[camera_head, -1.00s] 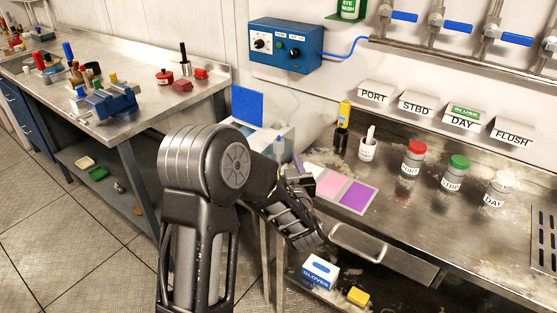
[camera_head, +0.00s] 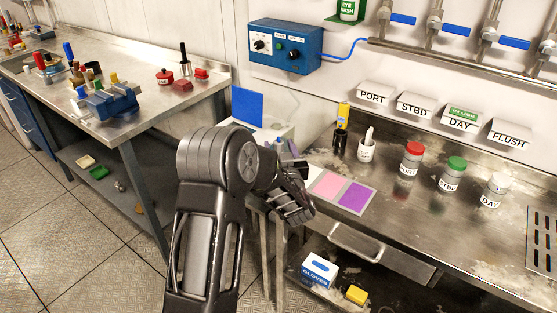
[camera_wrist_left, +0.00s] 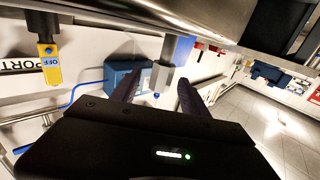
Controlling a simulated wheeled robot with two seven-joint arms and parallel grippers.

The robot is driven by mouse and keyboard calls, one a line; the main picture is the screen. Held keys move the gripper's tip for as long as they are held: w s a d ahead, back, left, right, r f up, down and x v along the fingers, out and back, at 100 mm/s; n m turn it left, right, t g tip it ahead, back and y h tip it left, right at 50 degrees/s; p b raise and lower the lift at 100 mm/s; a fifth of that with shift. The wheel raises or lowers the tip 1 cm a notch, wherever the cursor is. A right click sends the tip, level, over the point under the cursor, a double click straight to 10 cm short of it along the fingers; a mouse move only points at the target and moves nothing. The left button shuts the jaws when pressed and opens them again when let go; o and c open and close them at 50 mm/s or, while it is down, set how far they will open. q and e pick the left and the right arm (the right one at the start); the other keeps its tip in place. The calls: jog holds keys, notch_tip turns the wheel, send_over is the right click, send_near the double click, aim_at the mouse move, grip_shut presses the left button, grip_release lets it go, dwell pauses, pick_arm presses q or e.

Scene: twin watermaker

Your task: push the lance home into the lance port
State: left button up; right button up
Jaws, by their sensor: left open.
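I cannot surely pick out the lance or the lance port in either view. My left gripper (camera_head: 293,168) is over the left end of the steel bench in the head view, largely hidden by my own wrist. In the left wrist view its two dark fingers (camera_wrist_left: 158,94) stand apart, with nothing visibly clamped between them. A pale grey fitting with a small blue tip (camera_wrist_left: 160,76) shows beyond and between the fingers, below a blue upright piece (camera_wrist_left: 178,48). I cannot tell how far off it is. My right gripper is not in view.
A blue control box (camera_head: 286,46) hangs on the wall. A vise (camera_head: 108,101) sits on the left bench.

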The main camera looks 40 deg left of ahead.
pick_arm(q)
jog(key=shift+c, duration=0.4)
grip_shut()
dwell(0.5)
dwell(0.9)
